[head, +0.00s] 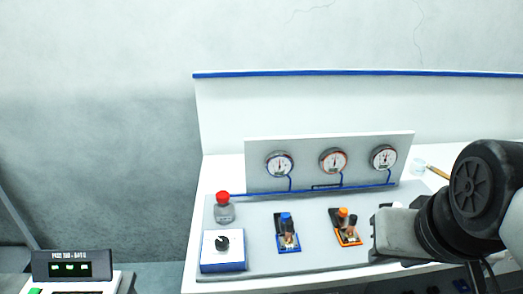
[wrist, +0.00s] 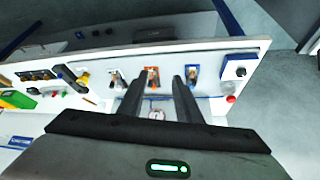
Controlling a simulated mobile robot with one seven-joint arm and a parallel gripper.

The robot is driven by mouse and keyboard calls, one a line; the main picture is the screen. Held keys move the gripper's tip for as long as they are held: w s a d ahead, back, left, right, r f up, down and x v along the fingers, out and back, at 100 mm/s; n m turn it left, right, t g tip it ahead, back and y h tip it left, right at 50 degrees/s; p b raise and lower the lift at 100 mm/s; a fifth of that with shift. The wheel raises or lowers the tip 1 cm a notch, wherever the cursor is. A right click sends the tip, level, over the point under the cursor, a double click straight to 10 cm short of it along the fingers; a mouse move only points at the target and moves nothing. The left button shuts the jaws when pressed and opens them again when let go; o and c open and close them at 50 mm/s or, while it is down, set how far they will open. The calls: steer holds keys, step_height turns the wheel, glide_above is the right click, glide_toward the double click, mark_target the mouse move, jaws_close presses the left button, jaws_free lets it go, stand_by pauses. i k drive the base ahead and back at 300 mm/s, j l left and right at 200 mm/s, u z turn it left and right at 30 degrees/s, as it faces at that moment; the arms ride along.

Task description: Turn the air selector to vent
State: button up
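A black round knob (head: 222,243) sits on a white plate on a blue box at the front left of the grey panel; I take it to be the air selector. A mark or pointer on the knob is too small to read. In the wrist view the knob (wrist: 240,72) is at the right, on its box. My gripper (wrist: 159,80) is open and empty, its two dark fingers apart over the panel. The orange-based valve (wrist: 152,78) shows between them. In the head view my gripper (head: 395,235) is right of the knob, well apart from it; its fingertips cannot be made out.
A blue-based valve (head: 287,232) and an orange-based valve (head: 346,227) stand between the knob and my gripper. A red-capped bottle (head: 224,207) stands behind the knob. Three gauges (head: 333,161) line the upright board. A device with a green display (head: 71,268) is at lower left.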

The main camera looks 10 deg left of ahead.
mark_target(221, 244)
steer(key=u, duration=1.25)
steer(key=i+j+z, duration=0.15)
steer(key=i, duration=0.3)
